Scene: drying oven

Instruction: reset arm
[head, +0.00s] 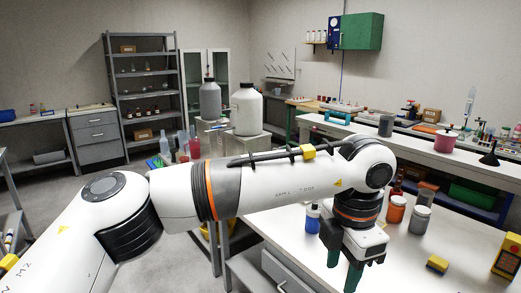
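My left arm reaches in from the lower left and across the middle of the head view. My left gripper (343,274) hangs at its end, pointing down over the front white table (290,226). Its two green fingers stand apart, with nothing seen between them. The arm hides part of the table and the floor behind it. My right gripper is not in view. No drying oven can be made out clearly.
An orange jar (395,210) and a grey jar (419,220) stand to the right. A yellow block (437,264) and a yellow box (507,257) lie further right. The table between gripper and block is clear.

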